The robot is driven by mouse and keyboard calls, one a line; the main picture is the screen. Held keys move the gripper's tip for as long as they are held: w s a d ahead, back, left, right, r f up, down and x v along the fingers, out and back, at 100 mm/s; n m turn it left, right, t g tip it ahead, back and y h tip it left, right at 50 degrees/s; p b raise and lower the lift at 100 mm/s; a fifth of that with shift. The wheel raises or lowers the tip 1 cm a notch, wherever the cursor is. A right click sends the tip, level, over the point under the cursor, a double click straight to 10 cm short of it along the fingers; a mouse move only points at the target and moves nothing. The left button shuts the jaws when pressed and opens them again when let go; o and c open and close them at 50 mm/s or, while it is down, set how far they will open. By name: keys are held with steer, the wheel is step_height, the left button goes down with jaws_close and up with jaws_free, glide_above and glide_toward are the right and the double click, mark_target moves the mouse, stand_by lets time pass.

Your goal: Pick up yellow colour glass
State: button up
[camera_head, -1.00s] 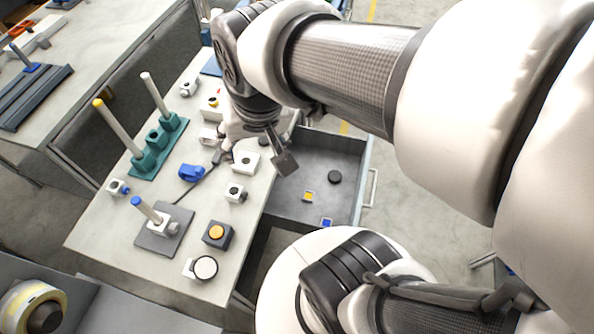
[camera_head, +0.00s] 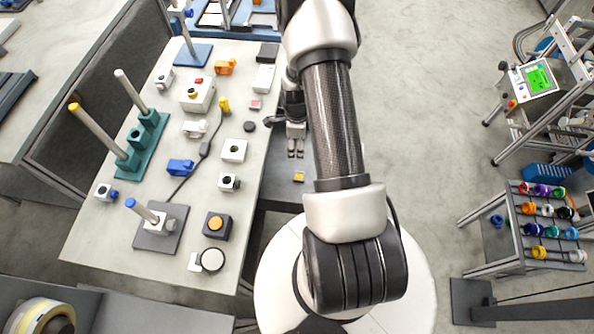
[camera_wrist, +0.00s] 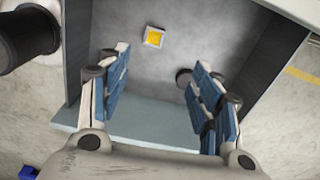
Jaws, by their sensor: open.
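The yellow glass is a small yellow square in a pale frame (camera_wrist: 155,37). It lies flat on the grey floor of an open drawer (camera_wrist: 160,118), and it also shows in the head view (camera_head: 299,177) just below my gripper. My gripper (camera_wrist: 162,60) is open and empty, with blue-padded fingers on either side of the picture. The glass appears between and beyond the fingertips, apart from them. In the head view my gripper (camera_head: 295,152) points down over the drawer, and my arm hides much of the drawer.
The drawer walls stand close around. The workbench (camera_head: 225,265) at left holds several blocks, posts and a blue part (camera_head: 180,167). A rack of coloured reels (camera_head: 540,222) stands at right.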

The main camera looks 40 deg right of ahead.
steer(key=b, duration=0.3)
glide_above(298, 176)
steer(key=shift+m, duration=0.4)
steer(key=f, duration=1.3)
steer(key=shift+w+d+f, duration=0.2)
steer(key=shift+d+f, duration=0.15)
steer(key=shift+s+a+f+b, duration=0.15)
steer(key=shift+f+b, duration=0.45)
steer(key=shift+f, duration=0.75)
steer(key=shift+s+a+f+b, duration=0.15)
steer(key=shift+f+b, duration=0.4)
steer(key=shift+f, duration=0.8)
steer(key=shift+w+r, duration=0.1)
steer(key=shift+c, duration=0.3)
steer(key=c, duration=1)
